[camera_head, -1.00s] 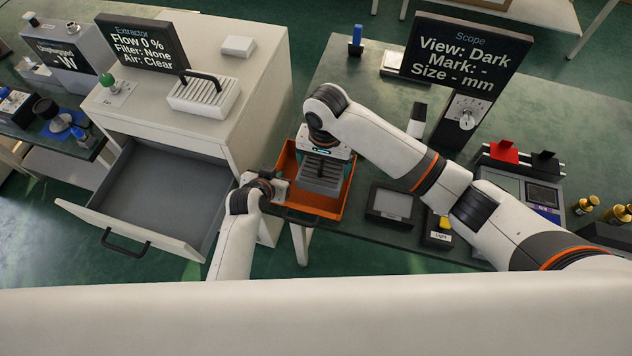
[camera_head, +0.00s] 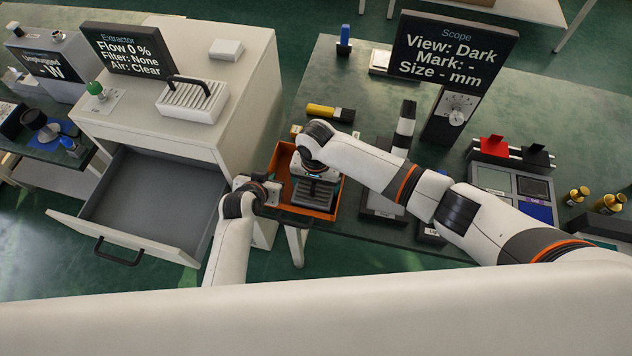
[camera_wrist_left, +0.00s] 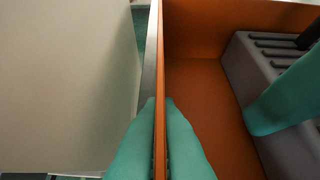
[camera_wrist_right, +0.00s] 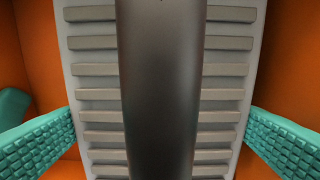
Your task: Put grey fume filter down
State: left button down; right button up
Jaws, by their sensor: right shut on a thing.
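The grey fume filter (camera_head: 314,195) is a slatted grey block with a dark handle, low inside the orange tray (camera_head: 281,163). My right gripper (camera_head: 317,178) is above it, shut on it. In the right wrist view the teal fingers stand at the filter's two sides, with the dark handle (camera_wrist_right: 160,90) running between them. I cannot tell whether its underside touches the tray floor. My left gripper (camera_head: 268,190) is at the tray's left wall. In the left wrist view its fingers pinch the orange wall (camera_wrist_left: 160,60), and the filter (camera_wrist_left: 275,85) shows to the right.
A white slatted filter (camera_head: 190,102) with a black handle lies on the extractor cabinet (camera_head: 240,75). The cabinet's open drawer (camera_head: 150,195) is empty. The scope display (camera_head: 453,50) stands behind my right arm. A yellow-black cylinder (camera_head: 330,112) lies behind the tray.

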pick_arm(q)
jog(key=shift+a, duration=0.1)
pick_arm(e)
jog(key=o, duration=0.9)
jog(key=shift+d+f, duration=0.1)
notch_tip(320, 180, up, 12)
jog(key=shift+r, duration=0.2)
pick_arm(q)
jog(key=c, duration=1.6)
grip_release()
jog(key=shift+o, duration=0.4)
jog(key=o, duration=1.5)
